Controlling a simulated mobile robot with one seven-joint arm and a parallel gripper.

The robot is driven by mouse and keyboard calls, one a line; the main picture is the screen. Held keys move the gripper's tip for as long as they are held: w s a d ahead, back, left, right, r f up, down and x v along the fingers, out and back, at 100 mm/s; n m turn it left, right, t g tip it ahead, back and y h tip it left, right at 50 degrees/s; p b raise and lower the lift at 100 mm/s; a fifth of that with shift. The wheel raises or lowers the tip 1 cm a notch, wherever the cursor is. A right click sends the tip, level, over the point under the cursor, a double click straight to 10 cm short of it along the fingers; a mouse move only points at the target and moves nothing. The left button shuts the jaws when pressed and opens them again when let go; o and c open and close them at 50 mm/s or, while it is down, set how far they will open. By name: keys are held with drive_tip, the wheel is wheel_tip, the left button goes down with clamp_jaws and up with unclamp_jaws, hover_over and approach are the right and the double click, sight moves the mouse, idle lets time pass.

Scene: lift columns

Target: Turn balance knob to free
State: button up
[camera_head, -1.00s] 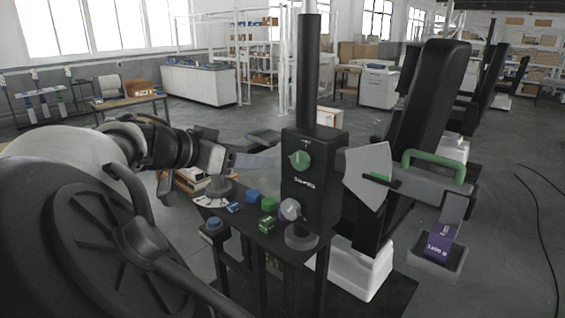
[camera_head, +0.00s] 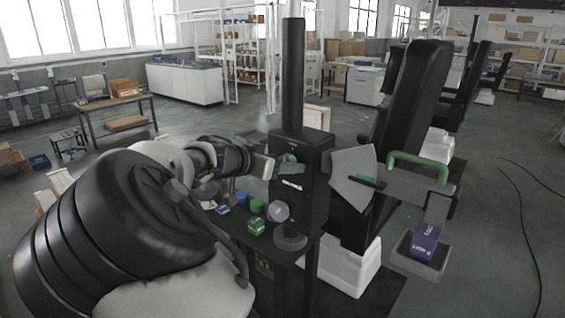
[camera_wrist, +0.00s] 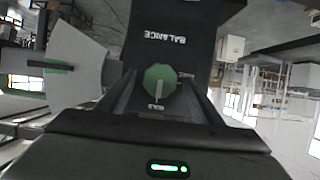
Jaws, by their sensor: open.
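The green balance knob (camera_wrist: 159,82) is on the front of the black column housing (camera_head: 312,185), partly hidden behind my gripper in the head view. In the wrist view, the housing's BALANCE label appears upside down. The knob's pale pointer line points down in that picture, toward the HOLD label (camera_wrist: 155,107). A second small label beside the knob is too blurred to read. My gripper (camera_wrist: 163,90) is open, with one finger on each side of the knob. Whether either finger touches the knob cannot be told.
Below the housing, a black shelf holds blue and green knobs (camera_head: 257,205), a small green box (camera_head: 256,226) and a round grey dial (camera_head: 290,237). To the right are a grey plate (camera_head: 352,178), a green handle (camera_head: 418,160) and a purple box (camera_head: 426,241) in a tray.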

drive_tip(key=shift+w, duration=0.1)
drive_tip(key=c, duration=1)
drive_tip(key=shift+n, duration=0.3)
drive_tip(key=shift+w+a+f+n+g+h+p, duration=0.15)
drive_tip(key=shift+n+g+h+p, duration=0.2)
drive_tip(key=shift+n+h, duration=1.3)
drive_tip(key=shift+f+n+g+h+p, duration=0.2)
drive_tip(key=shift+n+g+h, duration=0.4)
drive_tip(key=shift+n, duration=2)
drive_tip(key=shift+w+a+f+n+g+h+p, duration=0.1)
drive_tip(key=shift+n+g+h+p, duration=0.2)
drive_tip(key=shift+n+h, duration=1.4)
drive_tip(key=shift+n+y, duration=0.45)
drive_tip(key=shift+n, duration=0.2)
drive_tip(key=o, duration=1)
